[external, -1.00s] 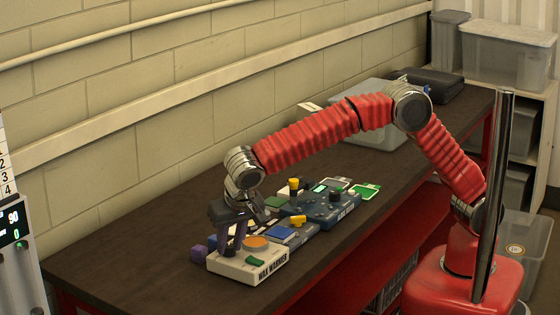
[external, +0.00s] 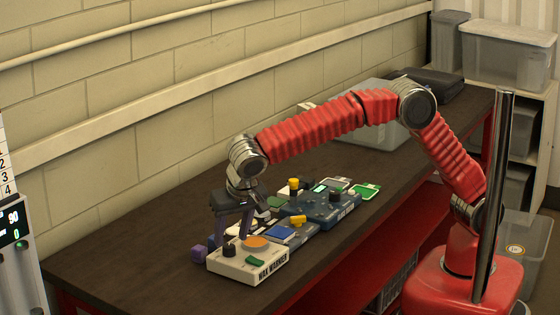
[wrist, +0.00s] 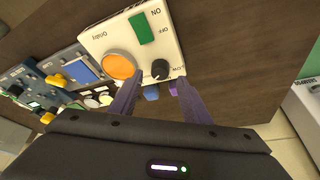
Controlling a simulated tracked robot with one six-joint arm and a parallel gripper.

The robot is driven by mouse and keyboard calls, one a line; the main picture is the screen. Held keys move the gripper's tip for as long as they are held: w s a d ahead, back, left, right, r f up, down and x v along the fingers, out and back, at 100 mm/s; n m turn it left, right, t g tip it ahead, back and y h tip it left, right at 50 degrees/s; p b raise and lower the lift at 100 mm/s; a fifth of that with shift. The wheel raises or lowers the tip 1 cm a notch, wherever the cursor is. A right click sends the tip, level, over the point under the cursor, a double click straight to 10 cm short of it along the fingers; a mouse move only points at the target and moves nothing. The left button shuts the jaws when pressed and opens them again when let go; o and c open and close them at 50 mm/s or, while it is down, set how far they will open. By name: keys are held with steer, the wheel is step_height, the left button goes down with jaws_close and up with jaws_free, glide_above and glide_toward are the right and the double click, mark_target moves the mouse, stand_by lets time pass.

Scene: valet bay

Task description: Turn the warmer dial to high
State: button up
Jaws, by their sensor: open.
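The wax warmer (external: 250,268) is a cream box at the near end of the bench, with an orange round top and a green switch. Its dark dial (external: 229,250) stands near the left corner. In the wrist view the dial (wrist: 160,70) sits beside the orange disc, near small lettering that seems to read LOW; its pointer setting is too small to tell. My gripper (external: 232,238) is open above the dial. In the wrist view my gripper (wrist: 158,82) has one purple finger on each side of the dial, apart from it, with nothing held.
A blue device (external: 325,210) with yellow and dark knobs stands behind the warmer. A purple block (external: 198,253) lies left of the warmer. Several small items crowd the middle, including a yellow piece (external: 298,220). The dark bench (external: 120,250) is clear on the left.

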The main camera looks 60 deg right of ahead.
steer(key=v, duration=1)
steer(key=shift+s, duration=0.1)
steer(key=s+d+f+n+g+y, duration=0.1)
steer(key=s+d+f+n, duration=0.2)
steer(key=d+f+n, duration=0.45)
steer(key=s+d+r+t, duration=0.1)
steer(key=s+d, duration=0.4)
steer(key=d, duration=0.8)
steer(key=s+d+r+m+t, duration=0.1)
steer(key=s+d, duration=0.4)
steer(key=d, duration=0.8)
steer(key=s+d+r+y, duration=0.1)
steer(key=s+d, duration=0.4)
steer(key=d, duration=0.8)
steer(key=shift+r+m+t, duration=0.35)
steer(key=shift+r+t, duration=0.05)
steer(key=shift+r, duration=0.5)
